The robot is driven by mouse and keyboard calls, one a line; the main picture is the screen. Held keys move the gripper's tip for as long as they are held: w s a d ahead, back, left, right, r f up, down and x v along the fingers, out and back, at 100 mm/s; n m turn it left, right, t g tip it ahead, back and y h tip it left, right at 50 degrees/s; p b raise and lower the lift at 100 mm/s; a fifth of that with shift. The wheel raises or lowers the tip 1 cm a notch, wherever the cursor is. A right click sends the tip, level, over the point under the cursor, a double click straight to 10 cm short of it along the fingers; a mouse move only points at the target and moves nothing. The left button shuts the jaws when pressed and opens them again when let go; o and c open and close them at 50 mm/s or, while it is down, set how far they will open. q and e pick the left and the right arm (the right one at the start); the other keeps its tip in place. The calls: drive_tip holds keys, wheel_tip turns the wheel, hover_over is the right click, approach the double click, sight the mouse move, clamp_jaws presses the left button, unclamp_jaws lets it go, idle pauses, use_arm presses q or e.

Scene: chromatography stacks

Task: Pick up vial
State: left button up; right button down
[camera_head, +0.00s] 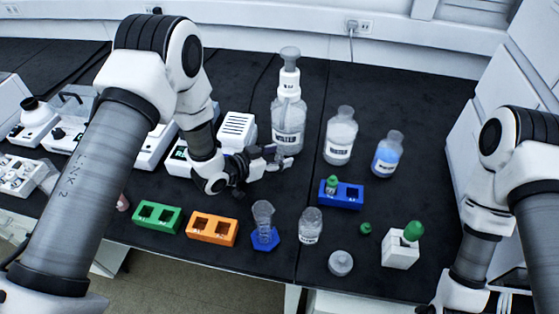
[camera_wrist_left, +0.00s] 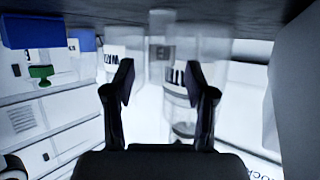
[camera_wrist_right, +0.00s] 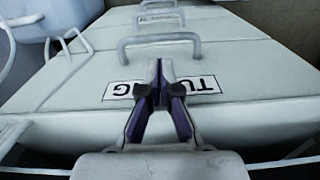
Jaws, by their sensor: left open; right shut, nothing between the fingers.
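A small vial with a green cap (camera_head: 332,183) stands in the left part of a blue rack (camera_head: 352,201) on the black bench. In the left wrist view, which is upside down, the green cap (camera_wrist_left: 40,73) and blue rack (camera_wrist_left: 28,31) show at the left. My left gripper (camera_head: 283,157) is open and empty, left of and behind the rack, close to the pump-topped bottle (camera_head: 289,125); its fingers (camera_wrist_left: 160,85) point toward bottles. My right gripper (camera_wrist_right: 160,68) is shut and empty, in front of a labelled drawer.
Two more bottles, clear (camera_head: 340,138) and blue (camera_head: 388,155), stand behind the rack. A jar (camera_head: 310,228), graduated cylinder (camera_head: 263,222), loose green cap (camera_head: 365,228) and white holder with green cap (camera_head: 400,252) stand in front. Green (camera_head: 157,203) and orange (camera_head: 211,218) racks lie left.

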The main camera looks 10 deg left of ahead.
use_arm(q)
drive_tip(key=shift+w+d+f, duration=0.25)
drive_tip(key=shift+w+d, duration=0.1)
drive_tip(key=shift+w, duration=0.05)
drive_tip(key=c, duration=0.9)
drive_tip(key=shift+r, duration=0.1)
drive_tip(key=shift+c, duration=0.5)
